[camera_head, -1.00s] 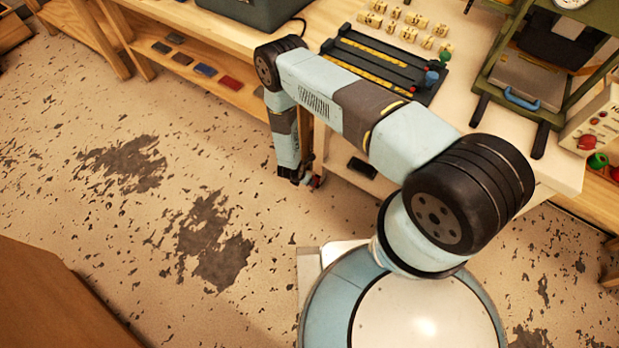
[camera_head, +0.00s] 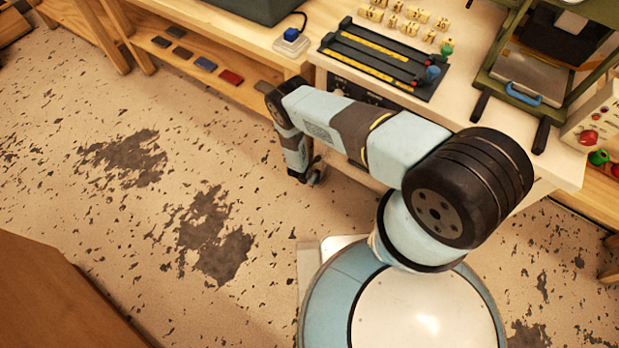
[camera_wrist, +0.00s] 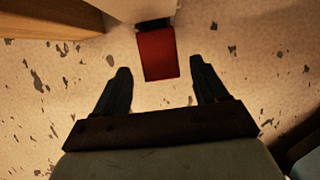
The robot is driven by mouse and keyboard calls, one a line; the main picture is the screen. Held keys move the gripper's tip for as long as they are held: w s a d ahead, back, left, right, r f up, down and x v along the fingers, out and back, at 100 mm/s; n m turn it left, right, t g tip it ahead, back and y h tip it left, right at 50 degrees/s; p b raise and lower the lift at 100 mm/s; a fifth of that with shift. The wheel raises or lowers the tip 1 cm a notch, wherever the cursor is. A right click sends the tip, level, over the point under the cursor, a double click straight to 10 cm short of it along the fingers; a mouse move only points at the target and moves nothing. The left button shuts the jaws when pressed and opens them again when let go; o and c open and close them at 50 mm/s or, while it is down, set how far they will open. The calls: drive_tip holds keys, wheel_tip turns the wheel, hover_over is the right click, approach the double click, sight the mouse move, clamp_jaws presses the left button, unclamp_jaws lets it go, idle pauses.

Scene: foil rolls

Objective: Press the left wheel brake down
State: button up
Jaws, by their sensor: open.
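A flat red pedal (camera_wrist: 160,54), which looks like the wheel brake, shows at the top middle of the wrist view. Its far end meets a dark mount under a pale upright part. My gripper (camera_wrist: 160,65) is open, with one dark finger on each side of the pedal in the picture and nothing between them held. I cannot tell how far above the pedal the fingers are. In the head view my gripper (camera_head: 311,178) hangs low at the front left of the white workbench (camera_head: 470,125). The pedal is hidden there behind my gripper and arm.
The workbench carries a black rack with yellow strips (camera_head: 375,55) and a green-framed machine (camera_head: 530,60). A wooden bench with a low shelf (camera_head: 240,90) stands to the left. A brown box-like piece (camera_head: 50,300) is at lower left. The speckled floor between is clear.

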drive_tip(key=shift+f, duration=0.15)
drive_tip(key=shift+c, duration=0.3)
drive_tip(key=c, duration=1)
drive_tip(key=shift+s+a+f+t+h, duration=0.15)
drive_tip(key=shift+f+t+h, duration=0.15)
drive_tip(key=shift+t, duration=0.2)
drive_tip(key=shift+a+f+t+h, duration=0.1)
drive_tip(key=shift+f+t+h, duration=0.3)
drive_tip(key=shift+t+h, duration=0.25)
drive_tip(key=o, duration=1.1)
drive_tip(key=shift+c, duration=0.2)
